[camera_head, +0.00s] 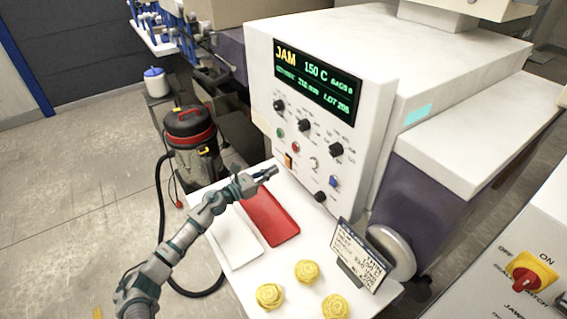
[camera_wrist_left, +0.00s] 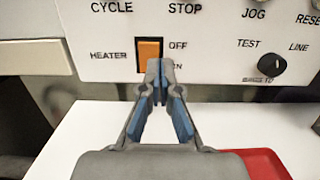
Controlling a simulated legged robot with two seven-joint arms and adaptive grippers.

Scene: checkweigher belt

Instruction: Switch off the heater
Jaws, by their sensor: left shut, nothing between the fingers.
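The heater switch is an orange rocker (camera_head: 289,160) low on the white machine's control panel. In the left wrist view the rocker (camera_wrist_left: 149,50) sits between the label HEATER and the labels OFF, at the top, and ON, at the bottom, partly covered. I cannot tell which way it is tipped. My left gripper (camera_head: 273,172) is shut and empty, just in front of the panel and a little below the switch. In the left wrist view its fingertips (camera_wrist_left: 158,68) overlap the rocker's lower right edge; contact is unclear. My right gripper is not in view.
The display (camera_head: 317,80) reads JAM and 150 C. Knobs and buttons surround the switch, including a black knob (camera_wrist_left: 271,65). Below are a red tray (camera_head: 270,218), several yellow items (camera_head: 307,271) and a sign (camera_head: 360,255). A red-yellow rotary switch (camera_head: 531,272) is far right.

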